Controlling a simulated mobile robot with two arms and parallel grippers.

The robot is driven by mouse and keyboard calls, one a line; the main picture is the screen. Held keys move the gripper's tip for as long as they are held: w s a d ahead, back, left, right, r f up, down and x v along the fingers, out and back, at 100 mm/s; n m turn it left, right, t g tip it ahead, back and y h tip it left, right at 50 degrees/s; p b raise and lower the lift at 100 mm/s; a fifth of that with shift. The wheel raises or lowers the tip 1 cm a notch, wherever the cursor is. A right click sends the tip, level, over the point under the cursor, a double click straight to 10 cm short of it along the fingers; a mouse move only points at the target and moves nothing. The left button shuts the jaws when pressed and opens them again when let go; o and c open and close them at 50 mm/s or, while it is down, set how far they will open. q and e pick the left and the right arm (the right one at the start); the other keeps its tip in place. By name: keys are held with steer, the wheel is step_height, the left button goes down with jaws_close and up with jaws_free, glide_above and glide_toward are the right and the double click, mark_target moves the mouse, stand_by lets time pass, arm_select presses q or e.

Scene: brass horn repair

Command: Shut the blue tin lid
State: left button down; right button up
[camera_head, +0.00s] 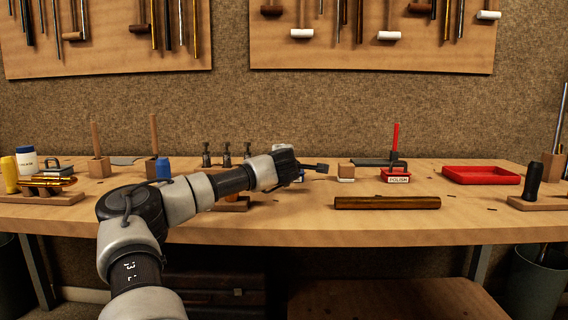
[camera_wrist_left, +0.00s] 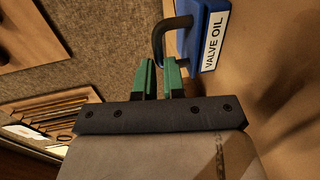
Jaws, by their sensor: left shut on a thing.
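The blue tin (camera_wrist_left: 191,42) with a white VALVE OIL label is at the top of the left wrist view, cut off by the edge. A black bent handle (camera_wrist_left: 158,42) sticks out from it and runs down to my green fingertips. My left gripper (camera_wrist_left: 159,68) is shut on this handle, with a small gap showing between the fingers. I cannot tell the lid's angle. My right gripper is out of view.
Right of my gripper stand a small wooden block (camera_head: 346,172), a red POLISH tin (camera_head: 395,175) and a red tray (camera_head: 481,183). A brown-gold bar (camera_head: 387,203) lies near the bench's front edge.

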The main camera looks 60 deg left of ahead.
arm_select(q)
steer(key=shift+f, duration=0.1)
steer(key=c, duration=1.2)
jaws_free()
steer(key=shift+s+d, duration=0.15)
steer(key=shift+d, duration=0.15)
steer(key=v, duration=1)
steer(key=shift+s, duration=0.1)
